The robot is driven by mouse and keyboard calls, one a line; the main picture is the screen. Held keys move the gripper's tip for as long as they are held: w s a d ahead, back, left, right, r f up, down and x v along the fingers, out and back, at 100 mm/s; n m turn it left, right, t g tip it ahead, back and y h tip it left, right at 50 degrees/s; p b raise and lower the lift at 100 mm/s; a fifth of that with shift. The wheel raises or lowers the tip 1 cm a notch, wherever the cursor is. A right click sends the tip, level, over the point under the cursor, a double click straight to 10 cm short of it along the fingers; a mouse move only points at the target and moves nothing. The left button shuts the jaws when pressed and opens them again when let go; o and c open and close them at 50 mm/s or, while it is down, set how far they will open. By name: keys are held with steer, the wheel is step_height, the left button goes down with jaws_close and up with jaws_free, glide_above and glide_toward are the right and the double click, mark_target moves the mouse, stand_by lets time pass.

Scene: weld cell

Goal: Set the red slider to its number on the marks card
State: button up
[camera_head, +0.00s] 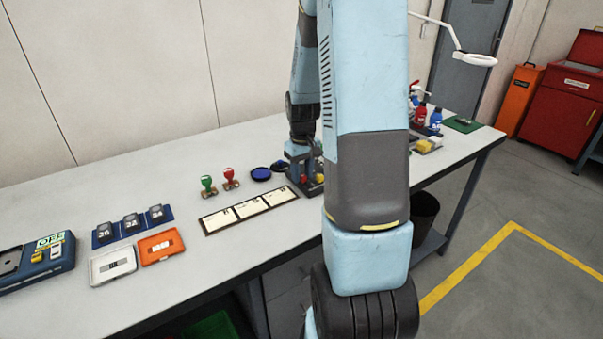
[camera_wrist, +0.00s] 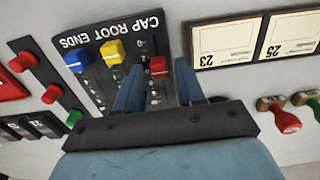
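A dark slider panel lettered "CAP ROOT ENDS" (camera_wrist: 104,80) shows upside down in the wrist view. It carries a blue slider (camera_wrist: 76,61), a yellow slider (camera_wrist: 112,52) and the red slider (camera_wrist: 158,67). My gripper (camera_wrist: 158,75) is open, with one finger on each side of the red slider as seen from the wrist. I cannot tell whether either finger touches it. The scale marks by the red slider are partly hidden and too small to read. In the head view my arm hides most of the panel. I cannot identify the marks card for certain.
A framed row of cards (camera_head: 205,225) lies beside the panel; two show "23" and "25" in the wrist view. A red stamp (camera_head: 231,178) and green stamp (camera_head: 208,186) stand behind it. Bare table lies left of the stamps.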

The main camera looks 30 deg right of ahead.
mark_target(302, 175)
steer(key=shift+o, duration=0.4)
steer(key=shift+r, duration=0.1)
steer(key=shift+r, duration=0.25)
step_height(302, 175, up, 13)
steer(key=shift+a+r, duration=0.1)
stand_by(0.5)
steer(key=s+a+r+t, duration=0.2)
steer(key=s+a+r, duration=0.3)
steer(key=s+a, duration=0.3)
steer(key=s+a+r+t, duration=0.3)
steer(key=s+a+r, duration=0.3)
steer(key=s, duration=0.6)
steer(key=shift+s+a+r+t, duration=0.2)
steer(key=shift+a+r+t, duration=0.1)
steer(key=shift+a, duration=0.85)
